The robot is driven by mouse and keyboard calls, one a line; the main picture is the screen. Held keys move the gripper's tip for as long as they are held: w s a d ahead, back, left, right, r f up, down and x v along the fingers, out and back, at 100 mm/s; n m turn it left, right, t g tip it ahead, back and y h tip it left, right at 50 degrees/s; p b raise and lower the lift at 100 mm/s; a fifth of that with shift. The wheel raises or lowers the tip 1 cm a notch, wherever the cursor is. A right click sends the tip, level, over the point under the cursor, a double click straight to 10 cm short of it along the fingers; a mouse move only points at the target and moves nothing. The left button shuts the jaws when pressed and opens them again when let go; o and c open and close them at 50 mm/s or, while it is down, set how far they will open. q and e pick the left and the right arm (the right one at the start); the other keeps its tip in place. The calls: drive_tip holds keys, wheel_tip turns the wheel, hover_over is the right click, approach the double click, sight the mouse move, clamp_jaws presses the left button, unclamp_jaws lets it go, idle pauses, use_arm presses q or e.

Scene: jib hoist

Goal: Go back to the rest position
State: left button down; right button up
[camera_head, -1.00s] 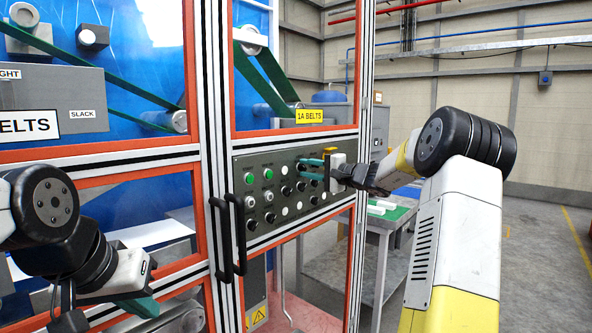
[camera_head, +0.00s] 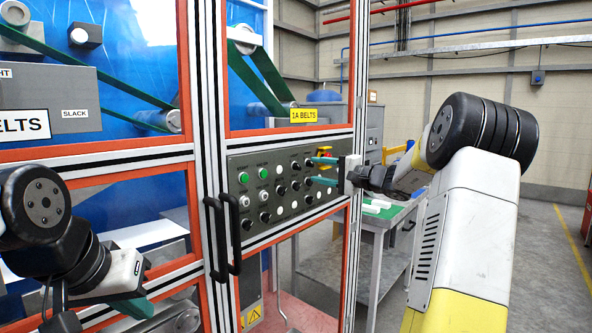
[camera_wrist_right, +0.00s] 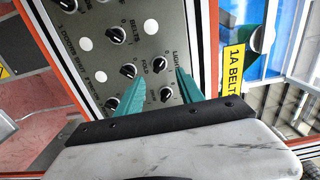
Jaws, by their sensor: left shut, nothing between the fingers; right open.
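My right gripper (camera_head: 320,171) is open, its two teal fingers pointing at the right end of the grey control panel (camera_head: 262,220). In the right wrist view, the open fingers (camera_wrist_right: 161,76) straddle a black knob (camera_wrist_right: 160,65) by the "LIGHT" label; nothing is visibly held, and I cannot tell the exact gap to the panel. My left gripper (camera_head: 138,307) is low at the left, in front of the cabinet; its teal fingers look shut and empty, partly hidden by my own wrist.
Black door handles (camera_head: 226,237) stick out left of the panel. The orange-framed cabinet holds green belts (camera_head: 262,75). A workbench (camera_head: 385,217) stands behind my right arm. The floor at the right (camera_head: 545,265) is open.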

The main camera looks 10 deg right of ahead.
drive_tip(key=shift+s+d, duration=0.4)
drive_tip(key=shift+s, duration=0.05)
drive_tip(key=s+a+f+n+g+h, duration=0.1)
drive_tip(key=s+a+f+n+g, duration=0.2)
drive_tip(key=s+a, duration=0.55)
drive_tip(key=s+a+f+n+g+h, duration=0.1)
drive_tip(key=s+a+n+g, duration=0.3)
drive_tip(key=s+a, duration=0.45)
drive_tip(key=s+d+f+n+h, duration=0.2)
drive_tip(key=s+f+h, duration=0.1)
drive_tip(key=s, duration=0.7)
drive_tip(key=s+d+f+n+g+h, duration=0.1)
drive_tip(key=s+d+f+h, duration=0.1)
drive_tip(key=s, duration=0.9)
wheel_tip(320, 180, down, 2)
drive_tip(key=shift+s+d+f+n+h, duration=0.1)
drive_tip(key=shift+s+d+n+h, duration=0.25)
drive_tip(key=shift+h, duration=0.55)
drive_tip(key=shift+w+a, duration=0.1)
drive_tip(key=shift+a, duration=0.1)
drive_tip(key=shift+c, duration=0.2)
